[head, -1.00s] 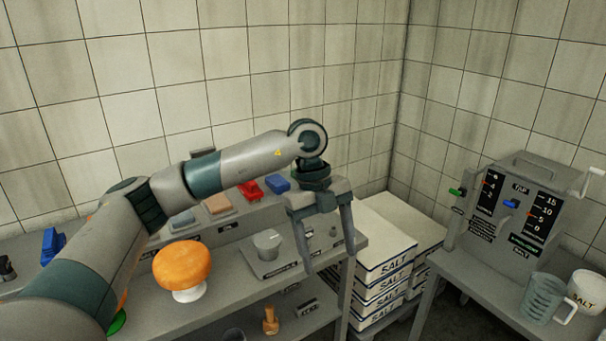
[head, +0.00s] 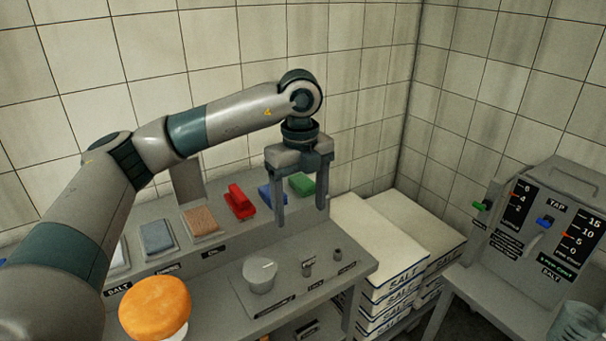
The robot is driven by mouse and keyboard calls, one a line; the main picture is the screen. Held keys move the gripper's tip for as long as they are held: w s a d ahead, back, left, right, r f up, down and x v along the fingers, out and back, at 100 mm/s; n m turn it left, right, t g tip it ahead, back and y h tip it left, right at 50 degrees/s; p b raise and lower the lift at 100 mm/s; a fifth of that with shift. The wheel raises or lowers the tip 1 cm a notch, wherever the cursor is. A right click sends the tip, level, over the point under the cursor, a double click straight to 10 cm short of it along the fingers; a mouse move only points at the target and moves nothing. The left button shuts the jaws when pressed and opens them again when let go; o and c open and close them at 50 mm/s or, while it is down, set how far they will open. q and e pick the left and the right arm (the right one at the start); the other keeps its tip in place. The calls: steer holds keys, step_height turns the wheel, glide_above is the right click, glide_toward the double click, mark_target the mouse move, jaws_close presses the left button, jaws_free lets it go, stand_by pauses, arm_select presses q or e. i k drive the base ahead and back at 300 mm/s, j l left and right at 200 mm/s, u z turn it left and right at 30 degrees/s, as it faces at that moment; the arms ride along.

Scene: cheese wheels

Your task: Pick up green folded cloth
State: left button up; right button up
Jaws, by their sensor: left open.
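A small green block-like thing (head: 302,184), which looks like the green folded cloth, lies at the right end of the raised back shelf. My left gripper (head: 300,216) points down with its two fingers apart and nothing between them. In the head view the green thing shows in the gap between the fingers, seemingly behind them. The left finger covers part of a blue thing (head: 265,196) beside it. My right gripper is not in view.
A red brush-like thing (head: 240,201), a tan pad (head: 201,220) and a grey-blue pad (head: 157,236) line the shelf to the left. A pale cup (head: 260,275) stands below the gripper. An orange cheese (head: 155,307) is front left. Salt sacks (head: 377,239) are stacked at right.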

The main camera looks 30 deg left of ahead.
mark_target(304, 187)
steer(key=i+j, duration=0.4)
steer(key=i, duration=0.15)
steer(key=i+j, duration=0.35)
steer(key=i, duration=0.15)
